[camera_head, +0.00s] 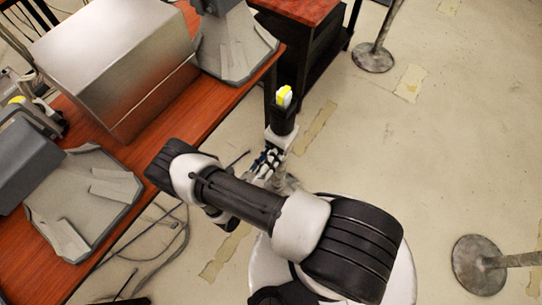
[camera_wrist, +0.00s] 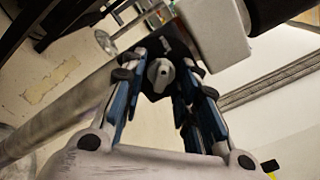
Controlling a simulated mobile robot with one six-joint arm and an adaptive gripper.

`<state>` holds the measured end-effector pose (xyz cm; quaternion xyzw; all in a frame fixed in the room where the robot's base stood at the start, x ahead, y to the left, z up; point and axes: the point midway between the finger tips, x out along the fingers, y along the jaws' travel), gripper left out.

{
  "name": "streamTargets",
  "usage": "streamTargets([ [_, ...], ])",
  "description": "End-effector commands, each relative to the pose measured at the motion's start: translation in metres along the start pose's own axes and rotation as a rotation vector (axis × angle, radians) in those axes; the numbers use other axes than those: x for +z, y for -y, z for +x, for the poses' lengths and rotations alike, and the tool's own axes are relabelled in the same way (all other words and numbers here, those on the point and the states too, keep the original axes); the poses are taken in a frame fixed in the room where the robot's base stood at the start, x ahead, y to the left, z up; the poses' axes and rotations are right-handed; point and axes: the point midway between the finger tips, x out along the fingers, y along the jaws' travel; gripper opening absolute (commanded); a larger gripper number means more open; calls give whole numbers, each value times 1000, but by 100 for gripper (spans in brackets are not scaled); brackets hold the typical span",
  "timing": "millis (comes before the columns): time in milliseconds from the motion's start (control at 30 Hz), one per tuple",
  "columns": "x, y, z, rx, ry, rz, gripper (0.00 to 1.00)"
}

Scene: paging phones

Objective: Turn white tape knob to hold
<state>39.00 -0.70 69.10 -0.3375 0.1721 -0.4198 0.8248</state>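A pale grey-white knob (camera_wrist: 160,74) with a raised grip bar sits on a dark face (camera_wrist: 176,47) in the wrist view. My gripper (camera_wrist: 160,76) is open, its blue-and-black fingers on either side of the knob with a gap showing on both sides. I cannot tell how far the fingertips are from the dark face. In the head view my gripper (camera_head: 266,163) is beside a small white box (camera_head: 279,137) on a post, partly hidden by my arm. The knob cannot be made out there, nor can any tape or lettering.
A black cylinder (camera_head: 283,117) with a yellow-and-white top (camera_head: 285,96) stands on the white box. A red-brown table (camera_head: 190,128) with a metal box (camera_head: 112,58) is at left. Stanchion bases (camera_head: 373,57) stand at right. The floor between is clear.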

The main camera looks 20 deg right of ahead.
Motion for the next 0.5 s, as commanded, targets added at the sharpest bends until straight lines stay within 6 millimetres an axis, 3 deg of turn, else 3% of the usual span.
streamTargets([
  [367, 0, 0, 0, 0, 0, 0, 0],
  [500, 0, 0, 0, 0, 0, 4, 0],
])
